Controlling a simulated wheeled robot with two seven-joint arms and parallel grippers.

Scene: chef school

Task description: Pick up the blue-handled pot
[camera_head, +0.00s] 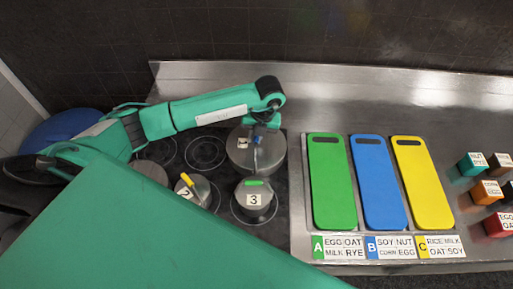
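The blue-handled pot (241,158) is a round metal pot with a white label on the dark stovetop, the rearmost of the pots in clear view. My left gripper (258,137) points down over its lid, at the small blue handle. The gripper covers most of the handle, so I cannot tell whether its fingers are apart or closed on it. The pot appears to rest on the stove. My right gripper is not in view.
A green-handled pot (255,201) labelled 3 and a yellow-handled pot (200,194) labelled 2 stand in front. Green (331,185), blue (378,185) and yellow (424,185) boards lie to the right. Small labelled boxes (487,192) stand at far right.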

